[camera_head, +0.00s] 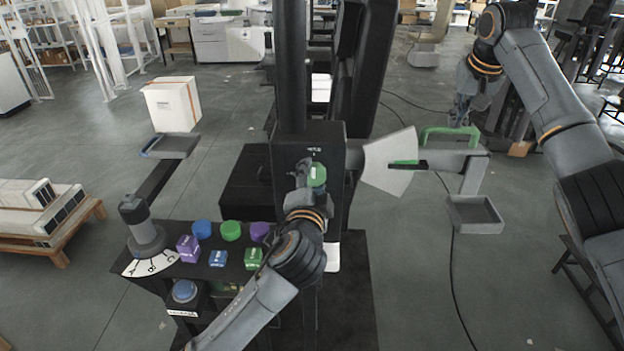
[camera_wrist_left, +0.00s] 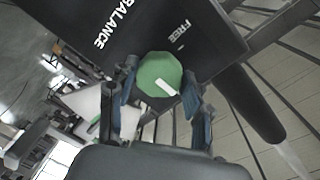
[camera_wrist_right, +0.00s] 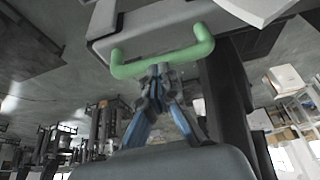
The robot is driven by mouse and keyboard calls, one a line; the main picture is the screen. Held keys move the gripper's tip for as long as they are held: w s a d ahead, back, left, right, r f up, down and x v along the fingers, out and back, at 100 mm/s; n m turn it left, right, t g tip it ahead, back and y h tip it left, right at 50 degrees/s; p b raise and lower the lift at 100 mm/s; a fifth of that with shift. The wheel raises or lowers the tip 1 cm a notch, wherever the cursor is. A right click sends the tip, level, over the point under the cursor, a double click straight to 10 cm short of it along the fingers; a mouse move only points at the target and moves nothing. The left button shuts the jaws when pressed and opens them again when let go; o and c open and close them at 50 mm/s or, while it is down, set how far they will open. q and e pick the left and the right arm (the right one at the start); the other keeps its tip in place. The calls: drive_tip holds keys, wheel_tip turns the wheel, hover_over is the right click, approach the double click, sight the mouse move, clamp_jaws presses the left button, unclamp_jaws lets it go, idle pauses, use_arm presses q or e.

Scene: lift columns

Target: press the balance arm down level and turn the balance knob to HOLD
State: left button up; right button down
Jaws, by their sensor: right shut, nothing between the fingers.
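The green balance knob (camera_head: 317,175) is on the dark housing (camera_head: 325,140) in the middle. In the left wrist view the knob (camera_wrist_left: 160,75) has a white mark pointing towards the lower right; "BALANCE" and "FREE" are readable. My left gripper (camera_head: 303,175) is open, a finger on either side of the knob; I cannot tell whether they touch it. The grey balance arm (camera_head: 450,160) reaches right from the housing and carries a green handle (camera_head: 450,131). My right gripper (camera_wrist_right: 160,72) is shut and empty, its tips at the handle's bar (camera_wrist_right: 165,64); contact is unclear.
A white scale plate (camera_head: 388,165) with a green mark stands beside the housing. An empty tray (camera_head: 474,213) hangs at the right. A white box (camera_head: 172,104) is over the left tray (camera_head: 178,146). Coloured blocks (camera_head: 188,249), a lettered dial (camera_head: 150,264) and a blue button (camera_head: 185,290) are front left.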

use_arm(q)
drive_tip(key=o, duration=0.4)
drive_tip(key=shift+a, duration=0.15)
use_arm(e)
drive_tip(key=shift+f, duration=0.1)
use_arm(q)
drive_tip(key=s, duration=0.8)
drive_tip(key=s+r, duration=0.1)
drive_tip(key=s, duration=0.3)
drive_tip(key=shift+s+a, duration=0.1)
drive_tip(key=shift+a, duration=0.1)
drive_tip(key=shift+r, duration=0.1)
